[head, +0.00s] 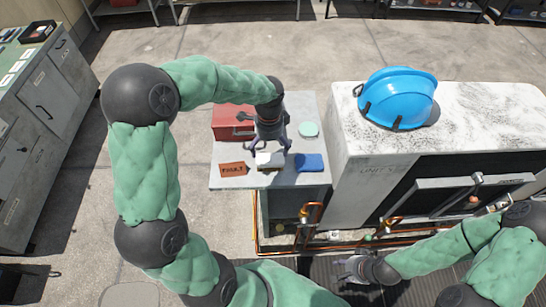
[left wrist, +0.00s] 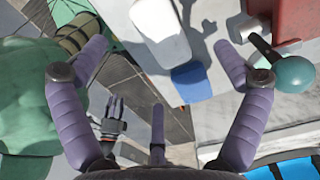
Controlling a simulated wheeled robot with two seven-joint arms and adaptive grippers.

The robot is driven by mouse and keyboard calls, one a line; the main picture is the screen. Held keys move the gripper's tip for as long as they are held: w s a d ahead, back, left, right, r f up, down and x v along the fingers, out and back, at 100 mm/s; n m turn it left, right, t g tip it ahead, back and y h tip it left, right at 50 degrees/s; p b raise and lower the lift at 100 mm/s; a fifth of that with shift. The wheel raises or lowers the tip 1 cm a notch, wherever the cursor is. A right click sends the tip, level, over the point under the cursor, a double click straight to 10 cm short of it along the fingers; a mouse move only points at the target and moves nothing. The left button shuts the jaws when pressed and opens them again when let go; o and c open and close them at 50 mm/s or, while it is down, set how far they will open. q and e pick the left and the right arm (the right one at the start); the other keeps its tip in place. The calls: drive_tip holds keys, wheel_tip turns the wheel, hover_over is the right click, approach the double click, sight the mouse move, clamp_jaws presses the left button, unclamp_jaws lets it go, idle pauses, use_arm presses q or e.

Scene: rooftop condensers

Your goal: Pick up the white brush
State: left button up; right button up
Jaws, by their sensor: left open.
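The white brush (head: 266,160) lies on the grey table (head: 222,181), near its front edge, with tan bristles just showing below its white top. My left gripper (head: 271,150) points down right above it, open, and partly covers it. In the left wrist view the brush (left wrist: 160,32) lies between the spread purple fingers of the left gripper (left wrist: 163,60), near the upper edge. I cannot tell whether any finger touches it. My right gripper (head: 350,266) is low in front of the condenser, away from the brush; its jaw state is unclear.
Near the brush are a blue block (head: 311,163), a brown FAULT tag (head: 233,169), a teal round item (head: 308,129) and a red toolbox (head: 229,121). The white condenser (head: 465,110) with a blue helmet (head: 400,95) stands close right of the table. Copper pipes (head: 312,214) run in front.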

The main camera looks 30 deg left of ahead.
sight(270, 161)
use_arm(q)
drive_tip(key=shift+s+f, duration=0.25)
drive_tip(key=shift+f, duration=1)
drive_tip(key=shift+w+f, duration=0.2)
drive_tip(key=shift+f, duration=0.25)
drive_tip(key=f+b, duration=0.1)
drive_tip(key=f, duration=0.1)
drive_tip(key=f+b, duration=0.1)
drive_tip(key=f, duration=0.2)
drive_tip(key=shift+s+d, duration=0.15)
drive_tip(key=shift+d, duration=0.05)
drive_tip(key=c, duration=1.3)
